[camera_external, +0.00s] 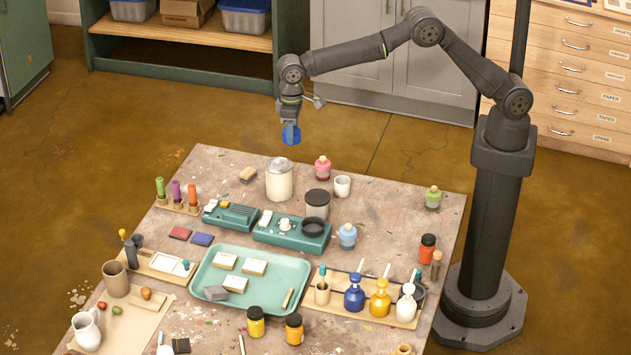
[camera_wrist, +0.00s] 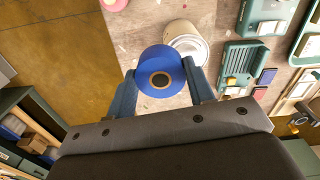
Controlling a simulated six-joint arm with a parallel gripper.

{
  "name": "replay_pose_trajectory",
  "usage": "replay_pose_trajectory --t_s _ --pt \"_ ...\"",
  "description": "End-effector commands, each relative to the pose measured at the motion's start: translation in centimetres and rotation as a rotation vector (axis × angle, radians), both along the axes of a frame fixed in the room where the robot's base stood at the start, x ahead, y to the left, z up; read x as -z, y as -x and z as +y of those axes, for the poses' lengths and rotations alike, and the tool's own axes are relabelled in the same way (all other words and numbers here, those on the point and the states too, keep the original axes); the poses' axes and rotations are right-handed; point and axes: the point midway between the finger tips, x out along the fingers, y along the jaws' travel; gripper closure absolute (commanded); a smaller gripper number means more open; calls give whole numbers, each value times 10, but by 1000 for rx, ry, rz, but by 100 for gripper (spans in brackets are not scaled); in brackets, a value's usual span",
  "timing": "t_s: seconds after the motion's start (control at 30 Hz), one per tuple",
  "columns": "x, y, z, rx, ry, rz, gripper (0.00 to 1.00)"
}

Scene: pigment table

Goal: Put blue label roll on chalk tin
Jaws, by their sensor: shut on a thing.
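The blue label roll (camera_external: 291,134) is held up in the air by my gripper (camera_external: 290,127), above and behind the far edge of the table. In the wrist view the blue roll (camera_wrist: 160,80) sits between the two fingers of my gripper (camera_wrist: 160,84), with its round core facing the camera. The cream tin with a grey lid (camera_external: 279,180), which looks like the chalk tin, stands upright near the table's far edge, below the roll. In the wrist view the tin (camera_wrist: 186,42) shows just beyond the roll, partly hidden by it. The roll and tin are apart.
Teal devices (camera_external: 291,231) and a teal tray (camera_external: 250,307) lie nearer the front.

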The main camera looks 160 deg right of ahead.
Motion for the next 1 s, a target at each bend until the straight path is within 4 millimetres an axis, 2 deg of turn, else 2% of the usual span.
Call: replay_pose_trajectory --t_s 0.1,0.3,0.43,0.63,1.0 --pt "15 -24 1 -2 0 0 75" --pt "25 -41 2 0 0 0 75" --pt "35 -42 2 1 -1 1 75" --pt "63 -42 2 1 -1 1 75" --pt "68 -42 2 0 0 0 75"
